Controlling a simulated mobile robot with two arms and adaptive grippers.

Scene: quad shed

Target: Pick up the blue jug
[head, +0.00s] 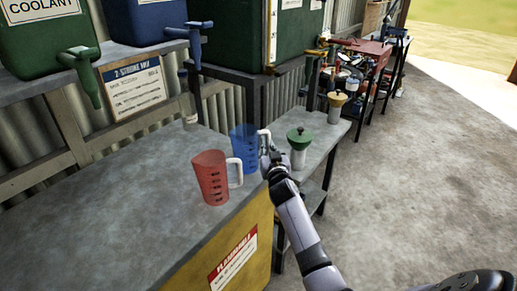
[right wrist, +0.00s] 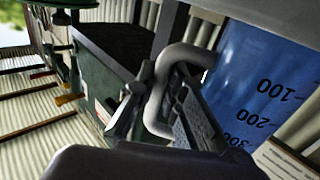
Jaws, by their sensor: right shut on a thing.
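The blue jug (head: 243,149) is see-through with a pale handle on its right side. It is upright at the far right end of the grey bench top (head: 120,215); I cannot tell whether its base touches the bench. My right gripper (head: 269,160) is at the handle, its fingers shut on it. In the right wrist view the fingers (right wrist: 160,115) close around the pale handle (right wrist: 158,92), with the blue wall (right wrist: 262,85) and its dark volume marks at the right. My left gripper is not in view.
A red jug (head: 210,178) stands close in front of the blue one. Green-topped (head: 299,145) and yellow-topped (head: 336,106) containers stand on a lower side table to the right. Tanks with taps, including a green tap (head: 84,75), overhang the bench. The concrete floor at right is open.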

